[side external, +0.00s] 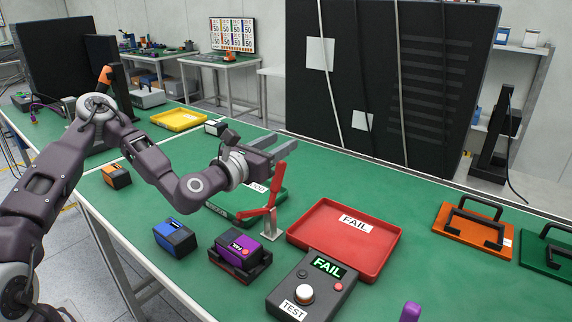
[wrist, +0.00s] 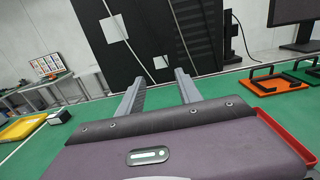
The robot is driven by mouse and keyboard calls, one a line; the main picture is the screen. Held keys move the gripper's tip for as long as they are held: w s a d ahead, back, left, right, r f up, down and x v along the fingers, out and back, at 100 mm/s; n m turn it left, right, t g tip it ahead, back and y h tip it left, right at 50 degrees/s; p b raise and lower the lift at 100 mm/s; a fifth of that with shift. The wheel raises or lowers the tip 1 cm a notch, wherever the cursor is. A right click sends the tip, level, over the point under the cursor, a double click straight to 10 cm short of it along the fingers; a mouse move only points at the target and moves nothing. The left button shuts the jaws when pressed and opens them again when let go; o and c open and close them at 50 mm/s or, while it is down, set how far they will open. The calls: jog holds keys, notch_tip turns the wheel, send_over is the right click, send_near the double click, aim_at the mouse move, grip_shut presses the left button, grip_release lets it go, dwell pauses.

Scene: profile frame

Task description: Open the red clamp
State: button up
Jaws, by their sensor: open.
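The red clamp (side external: 272,204) stands on a small metal post on the green table, in the middle of the side view. Its long red handle points up, tilted slightly right, and a short red arm reaches left. My gripper (side external: 278,145) is above the clamp near the handle's upper end, with its fingers spread and pointing right; nothing shows between them. In this view I cannot tell if a finger touches the handle. In the wrist view my gripper's two fingers (wrist: 158,90) are apart and level, facing the black panel. The clamp is not visible there.
A red FAIL tray (side external: 383,259) lies right of the clamp, and a green tray (side external: 217,210) lies behind-left. A test box (side external: 312,286) and a purple block on a stand (side external: 238,250) are in front. A large black panel (side external: 390,80) stands behind.

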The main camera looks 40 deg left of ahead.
aim_at(278, 167)
notch_tip(278, 167, down, 6)
jog(key=shift+r, duration=0.1)
jog(key=shift+w+f, duration=0.2)
jog(key=shift+w, duration=0.3)
jog(key=shift+w+f, duration=0.15)
jog(key=shift+w, duration=0.9)
grip_shut()
